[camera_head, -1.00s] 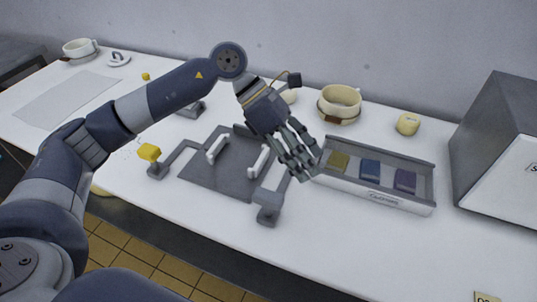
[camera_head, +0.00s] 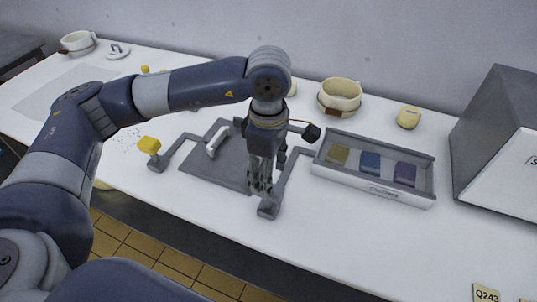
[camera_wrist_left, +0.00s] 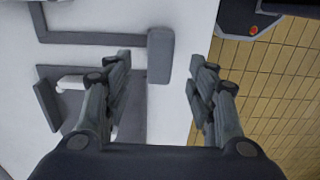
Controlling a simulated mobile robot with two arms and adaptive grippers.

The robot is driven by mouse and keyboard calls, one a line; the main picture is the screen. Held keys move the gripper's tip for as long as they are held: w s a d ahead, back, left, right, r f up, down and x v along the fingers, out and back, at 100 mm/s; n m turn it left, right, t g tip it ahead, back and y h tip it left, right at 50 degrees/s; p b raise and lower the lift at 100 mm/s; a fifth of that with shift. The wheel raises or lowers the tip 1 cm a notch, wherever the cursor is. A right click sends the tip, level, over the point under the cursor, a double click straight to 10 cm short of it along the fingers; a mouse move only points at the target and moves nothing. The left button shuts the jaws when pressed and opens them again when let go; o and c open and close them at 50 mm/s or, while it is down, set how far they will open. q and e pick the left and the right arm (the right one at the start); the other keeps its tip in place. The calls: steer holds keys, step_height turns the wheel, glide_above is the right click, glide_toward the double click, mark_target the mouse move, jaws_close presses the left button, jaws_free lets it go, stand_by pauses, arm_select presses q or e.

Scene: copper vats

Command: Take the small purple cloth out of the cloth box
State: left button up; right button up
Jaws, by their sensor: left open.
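The cloth box (camera_head: 350,181) is a shallow grey and white tray on the white table, right of centre in the head view. In it lie a purple cloth (camera_head: 405,174) on the right, a blue cloth (camera_head: 370,162) in the middle and a yellowish cloth (camera_head: 337,154) on the left. My left gripper (camera_head: 261,188) points down over the grey mat, left of the box and apart from it. In the left wrist view the left gripper (camera_wrist_left: 160,80) is open, with nothing between its fingers. My right gripper is not in view.
A large grey case (camera_head: 490,130) stands right.

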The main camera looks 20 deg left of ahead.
arm_select(q)
steer(key=shift+f, duration=2.55)
steer(key=c, duration=1.1)
steer(key=shift+c, duration=0.2)
